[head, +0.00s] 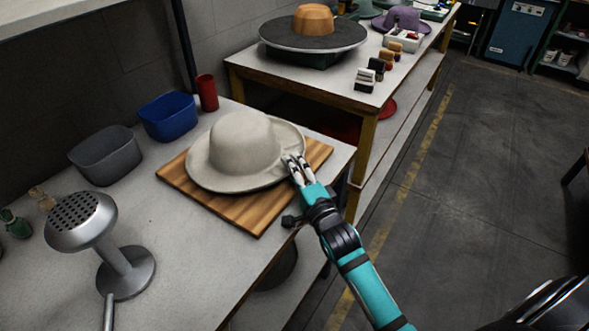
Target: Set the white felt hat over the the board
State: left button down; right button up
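The white felt hat (242,145) is crown up over the striped wooden board (257,215) on the near table. Its brim covers much of the board, and it overhangs the board's upper left edge. The right side of the brim looks curled up. I cannot tell whether the hat lies flat on the board or is held slightly above it. My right gripper (296,164) is at the brim's right edge, with two pale fingertips against or over it. Whether the brim is between the fingers is not clear. My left gripper is not in view.
Left of the board stand a grey bin (105,158), a blue bin (168,118) and a red cup (207,93). A metal steamer stand (112,245) is at lower left. A second table (280,82) behind carries a dark round plate and more hats. The table front is clear.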

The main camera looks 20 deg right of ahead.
jog(key=shift+s+a+f+g, duration=0.1)
jog(key=shift+s+f+g, duration=0.05)
jog(key=shift+f, duration=0.5)
jog(key=shift+s+a+f+g, duration=0.1)
jog(key=shift+s+f+g, duration=0.05)
jog(key=shift+f, duration=0.45)
jog(key=shift+s, duration=0.3)
jog(key=s+r, duration=0.1)
jog(key=s, duration=0.9)
jog(key=shift+s+d+r, duration=0.25)
jog(key=shift+s+d, duration=0.15)
jog(key=shift+d, duration=0.05)
jog(key=shift+t, duration=0.4)
